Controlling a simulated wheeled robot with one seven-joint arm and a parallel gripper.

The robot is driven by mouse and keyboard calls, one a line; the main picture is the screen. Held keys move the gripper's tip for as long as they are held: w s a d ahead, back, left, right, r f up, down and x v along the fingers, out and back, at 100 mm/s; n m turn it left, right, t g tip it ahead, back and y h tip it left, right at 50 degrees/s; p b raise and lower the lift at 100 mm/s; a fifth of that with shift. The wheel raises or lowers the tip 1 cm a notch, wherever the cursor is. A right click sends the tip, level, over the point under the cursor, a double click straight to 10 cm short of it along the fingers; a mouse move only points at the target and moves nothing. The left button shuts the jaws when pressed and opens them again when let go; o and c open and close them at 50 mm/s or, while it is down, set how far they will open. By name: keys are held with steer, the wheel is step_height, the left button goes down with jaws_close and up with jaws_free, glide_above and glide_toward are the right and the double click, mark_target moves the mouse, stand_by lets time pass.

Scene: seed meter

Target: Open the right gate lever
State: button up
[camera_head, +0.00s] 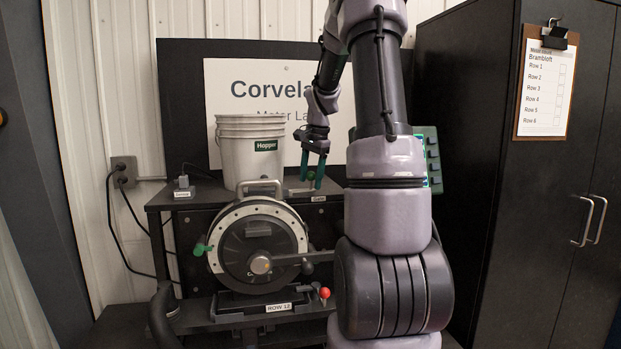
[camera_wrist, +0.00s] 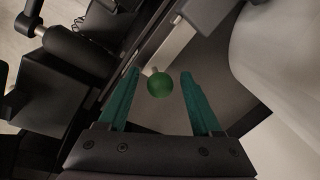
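In the wrist view, a green ball knob (camera_wrist: 159,85) on a short pale stem shows between the two fingers of my gripper (camera_wrist: 159,74). My gripper is open, with a visible gap between the knob and each green finger; I cannot tell how far beyond the fingertips it lies. In the head view, my gripper (camera_head: 313,182) points down just right of the white bucket, above a small label (camera_head: 318,198). A thin grey rod (camera_head: 300,190) shows beside the fingers there; the knob is hidden or too small to make out.
The white hopper bucket (camera_head: 252,152) stands close left of my gripper. Below is the round seed meter (camera_head: 258,246) with a crank, a green handle (camera_head: 201,249) at left and a red knob (camera_head: 324,293) at lower right. A dark cabinet (camera_head: 490,230) stands at right.

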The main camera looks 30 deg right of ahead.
step_height(320, 180, up, 11)
steer(key=s, duration=0.2)
steer(key=shift+d+f, duration=0.2)
steer(key=shift+d, duration=0.1)
stand_by(0.3)
steer(key=s+a+r+n+t, duration=0.1)
steer(key=s+a+r+n, duration=0.15)
steer(key=s+a, duration=0.3)
steer(key=s+a+r+n+t, duration=0.1)
steer(key=s+a+n+t, duration=0.15)
steer(key=s+a, duration=0.35)
steer(key=s+a+f+n+t+y, duration=0.1)
steer(key=s+a+f+n, duration=0.2)
steer(key=s+a+n, duration=0.2)
steer(key=s+a, duration=0.3)
steer(key=s, duration=0.3)
steer(key=shift+s+a+f+t, duration=0.15)
steer(key=shift+s+a+t, duration=0.1)
steer(key=shift+t, duration=0.1)
